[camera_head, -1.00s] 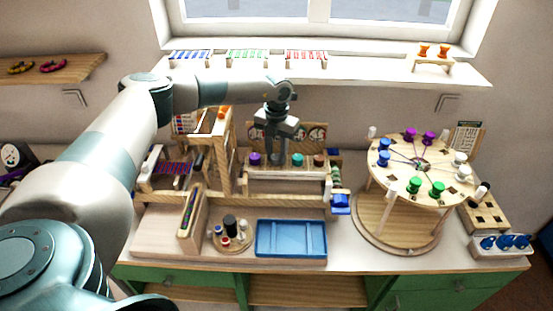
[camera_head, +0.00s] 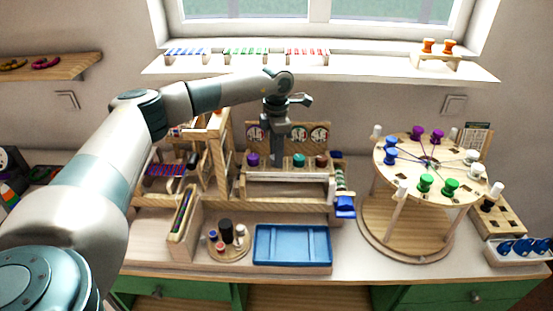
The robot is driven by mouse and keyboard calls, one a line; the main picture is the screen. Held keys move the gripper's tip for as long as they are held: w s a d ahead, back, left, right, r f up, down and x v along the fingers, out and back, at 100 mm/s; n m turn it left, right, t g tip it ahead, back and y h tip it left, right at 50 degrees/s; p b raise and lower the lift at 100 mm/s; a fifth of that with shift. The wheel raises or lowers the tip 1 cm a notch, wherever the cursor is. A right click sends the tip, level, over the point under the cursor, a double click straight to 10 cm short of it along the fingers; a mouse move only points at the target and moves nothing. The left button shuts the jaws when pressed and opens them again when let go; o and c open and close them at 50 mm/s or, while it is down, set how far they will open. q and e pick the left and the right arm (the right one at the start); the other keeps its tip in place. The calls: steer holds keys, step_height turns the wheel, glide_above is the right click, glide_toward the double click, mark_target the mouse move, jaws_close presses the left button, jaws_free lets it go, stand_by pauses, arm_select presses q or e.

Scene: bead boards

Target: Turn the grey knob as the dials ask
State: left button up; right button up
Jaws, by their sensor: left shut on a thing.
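My left gripper (camera_head: 276,153) points straight down over the wooden knob stand (camera_head: 287,190). It is shut at the place between the purple knob (camera_head: 253,159) and the teal knob (camera_head: 298,160). The grey knob is hidden by the fingers there, and its turn cannot be read. A brown-red knob (camera_head: 321,160) stands at the right end of the row. Round dials with red marks stand on a board behind: a left dial (camera_head: 254,132), and two right dials (camera_head: 298,134) and (camera_head: 319,134). The hand hides part of the board. My right gripper is not in view.
A blue tray (camera_head: 292,261) lies in front. A round board with bottles (camera_head: 228,253) and a wooden frame (camera_head: 220,160) stand to the left. A bead turntable (camera_head: 398,170) stands to the right. The window sill (camera_head: 370,68) is behind.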

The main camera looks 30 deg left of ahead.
arm_select(q)
steer(key=shift+m, duration=0.3)
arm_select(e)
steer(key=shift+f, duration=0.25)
arm_select(q)
steer(key=o, duration=1.1)
steer(key=shift+c, duration=0.2)
steer(key=shift+r, duration=0.1)
steer(key=shift+r+b, duration=0.5)
steer(key=shift+r, duration=0.1)
step_height(320, 180, up, 16)
steer(key=b, duration=0.4)
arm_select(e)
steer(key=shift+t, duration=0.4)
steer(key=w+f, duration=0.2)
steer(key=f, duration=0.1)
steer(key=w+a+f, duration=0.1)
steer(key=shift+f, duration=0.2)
